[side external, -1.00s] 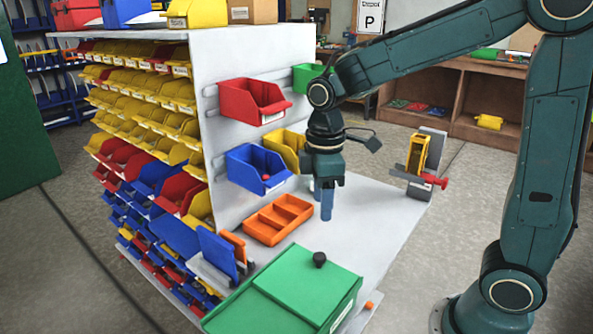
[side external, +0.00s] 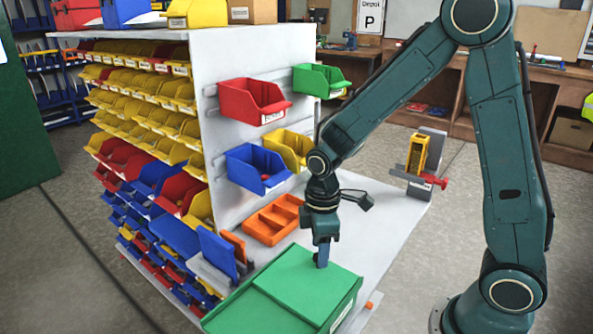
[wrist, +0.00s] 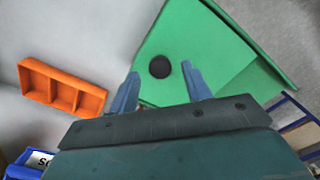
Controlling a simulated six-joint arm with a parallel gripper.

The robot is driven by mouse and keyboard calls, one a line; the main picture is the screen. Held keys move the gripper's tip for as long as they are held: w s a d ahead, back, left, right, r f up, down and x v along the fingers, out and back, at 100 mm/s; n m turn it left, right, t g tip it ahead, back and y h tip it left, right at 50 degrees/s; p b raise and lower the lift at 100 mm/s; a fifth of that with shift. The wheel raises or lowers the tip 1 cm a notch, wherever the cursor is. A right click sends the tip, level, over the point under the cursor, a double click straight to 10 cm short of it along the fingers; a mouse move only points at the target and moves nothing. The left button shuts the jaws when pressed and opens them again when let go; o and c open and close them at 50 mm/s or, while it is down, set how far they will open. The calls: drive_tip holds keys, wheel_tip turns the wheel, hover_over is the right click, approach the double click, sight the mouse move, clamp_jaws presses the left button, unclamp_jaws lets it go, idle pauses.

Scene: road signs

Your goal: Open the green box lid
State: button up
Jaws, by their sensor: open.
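The green box (side external: 255,308) stands at the front of the white table with its green lid (side external: 305,283) lying flat and closed on it. The lid also shows in the wrist view (wrist: 192,45). A round black knob (wrist: 160,67) sits on the lid. My gripper (side external: 321,262) is low over the lid at the knob, pointing down. In the wrist view its two blue fingers (wrist: 162,82) are spread apart, with the knob between and just ahead of their tips. In the side view the fingers hide the knob. I cannot tell whether they touch it.
An orange divided tray (side external: 273,220) lies on the table behind the box. A blue panel on a stand (side external: 218,250) is at the left. Blue (side external: 258,168), red and yellow bins hang on the white back panel. A yellow and red device (side external: 418,155) stands at the table's far right.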

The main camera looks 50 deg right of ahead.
drive_tip(key=shift+f, duration=0.7)
clamp_jaws()
approach(284, 302)
wheel_tip(284, 302, down, 5)
drive_tip(key=shift+f, duration=0.1)
idle(0.3)
unclamp_jaws()
